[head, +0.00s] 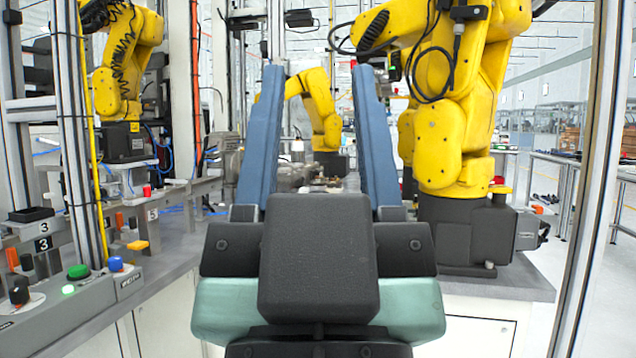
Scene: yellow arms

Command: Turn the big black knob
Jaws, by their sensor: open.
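A black knob (18,292) sits on a round pale plate on the grey control box at the lower left. A second, smaller black knob or button (27,262) stands just behind it. My gripper (318,72) is in the middle of the view, with its two blue fingers spread wide apart and pointing away from me. Nothing shows held between the fingers. The gripper is well to the right of the knobs and apart from them. My gripper's dark body hides part of the bench behind.
The control box (50,318) also carries a green button (78,271) and a blue button (115,263). Yellow robot arms stand at left (118,85), right (440,130) and centre back (320,105). A metal post (78,130) rises behind the box. Another upright frame (590,190) stands at right.

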